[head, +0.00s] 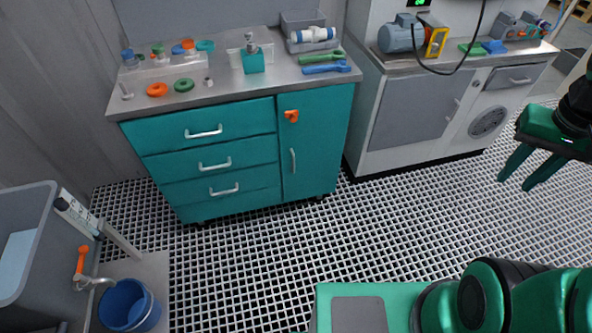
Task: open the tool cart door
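The teal tool cart (225,155) stands against the back wall, with a steel top. Its door (318,140) is the tall teal panel on the right side of the front and looks closed, flush with the front. The door has a vertical silver handle (293,161) near its left edge and an orange latch or knob (291,116) near its top left corner. Several drawers with silver handles are left of the door. My gripper (527,183) hangs at the right edge of the view, far from the door. Its two fingers are apart with nothing between them.
A grey cabinet (412,112) with a motor on top stands right of the cart. A grey basin (22,245) and a blue bucket (130,304) are at the lower left. The grated floor (300,240) before the cart is clear.

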